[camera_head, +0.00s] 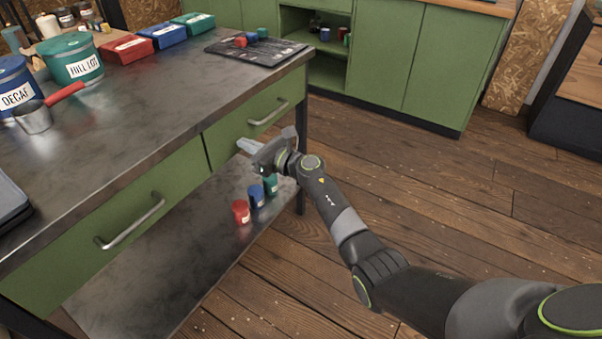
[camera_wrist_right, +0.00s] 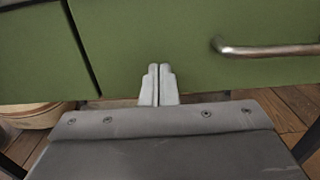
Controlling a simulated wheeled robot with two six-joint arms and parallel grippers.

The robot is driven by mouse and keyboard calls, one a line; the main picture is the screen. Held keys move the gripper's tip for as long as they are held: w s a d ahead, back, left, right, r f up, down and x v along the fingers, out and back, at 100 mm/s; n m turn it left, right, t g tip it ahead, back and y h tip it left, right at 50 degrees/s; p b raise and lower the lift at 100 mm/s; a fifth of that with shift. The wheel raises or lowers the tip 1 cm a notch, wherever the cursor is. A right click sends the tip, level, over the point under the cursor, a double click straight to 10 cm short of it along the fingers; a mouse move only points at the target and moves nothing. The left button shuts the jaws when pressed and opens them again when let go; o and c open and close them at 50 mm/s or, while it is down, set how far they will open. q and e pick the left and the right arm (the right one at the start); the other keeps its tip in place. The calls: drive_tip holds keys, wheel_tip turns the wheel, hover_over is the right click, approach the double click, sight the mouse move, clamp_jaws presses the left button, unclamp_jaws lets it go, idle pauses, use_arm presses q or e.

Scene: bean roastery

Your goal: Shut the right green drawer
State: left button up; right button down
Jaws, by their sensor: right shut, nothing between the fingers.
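The right green drawer (camera_head: 238,120) is in the front of the metal-topped table, with a bar handle (camera_head: 268,112). Its front looks about flush with the left green drawer (camera_head: 100,220); I see no open drawer box. In the right wrist view the right drawer's front (camera_wrist_right: 190,55) fills the upper part, with its handle (camera_wrist_right: 265,49) to the right. My right gripper (camera_head: 243,146) is shut and empty at the lower left part of this front, left of the handle. Its fingertips (camera_wrist_right: 158,70) overlap the front; whether they touch it I cannot tell. My left gripper is not in view.
On the tabletop (camera_head: 150,100) stand blue and green canisters, a scoop, several boxes and a dark mat (camera_head: 250,50). A lower shelf (camera_head: 170,255) holds red, blue and green cups. Green cabinets (camera_head: 430,65) stand behind. The wooden floor at right is clear.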

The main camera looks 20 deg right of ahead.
use_arm(q)
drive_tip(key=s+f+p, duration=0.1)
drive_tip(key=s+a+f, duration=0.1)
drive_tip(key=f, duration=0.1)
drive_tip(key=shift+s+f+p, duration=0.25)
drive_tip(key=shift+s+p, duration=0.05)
drive_tip(key=shift+p, duration=0.1)
use_arm(e)
drive_tip(key=v, duration=1.2)
